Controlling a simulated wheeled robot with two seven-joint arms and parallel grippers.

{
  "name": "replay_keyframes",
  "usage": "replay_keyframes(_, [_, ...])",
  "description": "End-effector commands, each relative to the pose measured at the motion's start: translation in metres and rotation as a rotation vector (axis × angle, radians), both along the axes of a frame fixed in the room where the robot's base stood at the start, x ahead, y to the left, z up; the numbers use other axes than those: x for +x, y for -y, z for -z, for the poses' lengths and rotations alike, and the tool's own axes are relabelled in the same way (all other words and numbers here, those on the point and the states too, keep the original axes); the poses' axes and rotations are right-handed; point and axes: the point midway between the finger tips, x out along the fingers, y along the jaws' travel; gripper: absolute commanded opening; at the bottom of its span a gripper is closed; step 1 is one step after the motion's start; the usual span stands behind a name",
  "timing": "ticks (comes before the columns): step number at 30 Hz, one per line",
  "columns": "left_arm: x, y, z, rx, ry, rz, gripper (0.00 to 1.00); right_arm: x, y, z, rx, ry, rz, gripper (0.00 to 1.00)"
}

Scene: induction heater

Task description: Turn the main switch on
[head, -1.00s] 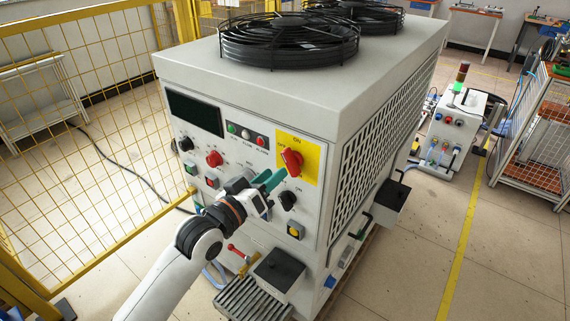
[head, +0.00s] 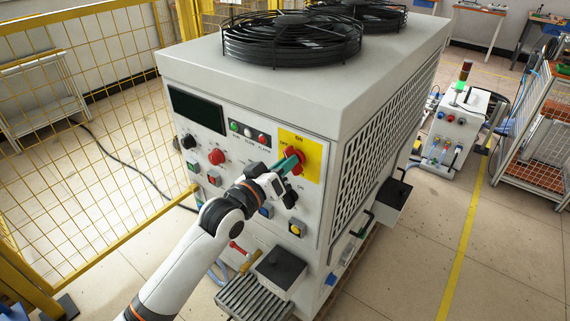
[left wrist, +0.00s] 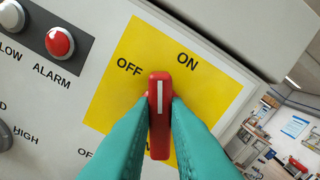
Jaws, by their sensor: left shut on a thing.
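The main switch (head: 299,155) is a red rotary handle on a yellow plate (head: 315,162) on the front panel of the grey machine. My left gripper (head: 290,163) reaches it from the lower left. In the left wrist view its two teal fingers are shut on the sides of the red handle (left wrist: 160,110). The handle's white line points between the OFF label (left wrist: 129,65) and the ON label (left wrist: 188,60). The handle's lower part lies between the fingers. My right gripper is not in view.
Green, white and red indicator lamps (head: 248,132) sit above left. A yellow mesh fence (head: 90,100) stands to the left.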

Motion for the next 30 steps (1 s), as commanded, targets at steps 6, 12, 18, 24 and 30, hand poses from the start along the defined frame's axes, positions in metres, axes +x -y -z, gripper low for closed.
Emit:
replay_keyframes(6, [0.000, 0.000, -0.001, 0.028, 0.019, 0.000, 0.00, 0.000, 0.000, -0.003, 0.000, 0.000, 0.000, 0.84])
replay_keyframes(12, [0.000, 0.000, -0.002, 0.114, 0.080, 0.000, 0.00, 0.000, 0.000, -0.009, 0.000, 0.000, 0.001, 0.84])
replay_keyframes(18, [-0.001, 0.001, -0.002, 0.228, 0.162, 0.001, 0.00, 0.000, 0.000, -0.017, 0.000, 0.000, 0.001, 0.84])
replay_keyframes(24, [-0.001, 0.002, -0.001, 0.334, 0.239, 0.000, 0.00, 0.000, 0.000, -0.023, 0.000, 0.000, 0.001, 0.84])
replay_keyframes(30, [-0.001, 0.002, -0.001, 0.406, 0.292, 0.001, 0.00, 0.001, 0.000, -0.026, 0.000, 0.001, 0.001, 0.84])
